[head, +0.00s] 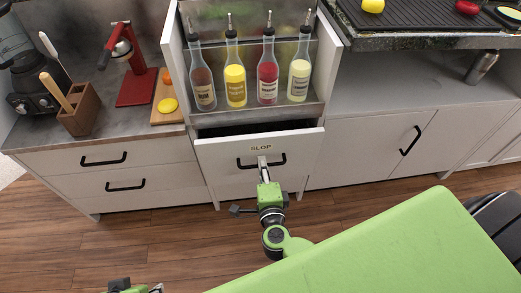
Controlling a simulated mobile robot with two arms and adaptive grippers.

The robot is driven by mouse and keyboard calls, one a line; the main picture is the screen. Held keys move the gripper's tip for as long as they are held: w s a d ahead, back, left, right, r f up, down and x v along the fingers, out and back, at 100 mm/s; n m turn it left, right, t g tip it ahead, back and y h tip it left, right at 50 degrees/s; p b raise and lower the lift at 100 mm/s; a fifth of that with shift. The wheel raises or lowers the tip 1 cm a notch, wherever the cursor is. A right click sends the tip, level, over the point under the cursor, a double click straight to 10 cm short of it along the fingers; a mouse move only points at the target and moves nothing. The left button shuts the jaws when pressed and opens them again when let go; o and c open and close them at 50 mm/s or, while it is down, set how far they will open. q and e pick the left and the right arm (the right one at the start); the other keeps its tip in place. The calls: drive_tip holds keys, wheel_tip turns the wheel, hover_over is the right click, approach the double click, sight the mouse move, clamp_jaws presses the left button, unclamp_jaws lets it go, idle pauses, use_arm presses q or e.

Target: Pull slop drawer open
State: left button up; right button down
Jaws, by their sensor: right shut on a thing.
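The slop drawer (225,151) is a white drawer front with a "SLOP" label, below the bottle shelf in the middle of the head view. It stands partly open, with a dark gap showing above its front edge. Its black bar handle (277,162) runs across the front under the label. My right gripper (263,163) is shut on the middle of this handle. The fingertips hide part of the bar. My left gripper (154,289) only just shows at the bottom edge, away from the drawer, and its jaws are not clear.
Several pourer bottles (235,85) stand on the shelf above. Closed drawers (105,160) are to the left and a closed cabinet door (375,145) to the right. A red juicer (137,85) stands on the left counter. Wooden floor (180,235) is clear in front.

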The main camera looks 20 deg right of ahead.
use_arm(q)
wheel_tip(320, 180, down, 11)
drive_tip(key=p, duration=0.2)
drive_tip(key=shift+w+d+r+g, duration=0.15)
drive_tip(key=shift+w+r+g, duration=0.1)
drive_tip(key=shift+g, duration=0.15)
use_arm(e)
drive_tip(key=f+v, duration=0.2)
drive_tip(key=v, duration=1.1)
drive_tip(key=shift+s+f, duration=0.25)
drive_tip(key=shift+f, duration=0.1)
use_arm(q)
drive_tip(key=shift+f, duration=0.1)
use_arm(e)
drive_tip(key=shift+a, duration=0.15)
drive_tip(key=c, duration=2.5)
unclamp_jaws()
drive_tip(key=shift+s, duration=0.1)
drive_tip(key=v, duration=1.1)
drive_tip(key=shift+s+a+r, duration=0.1)
drive_tip(key=shift+s+r, duration=0.05)
drive_tip(key=shift+s, duration=0.2)
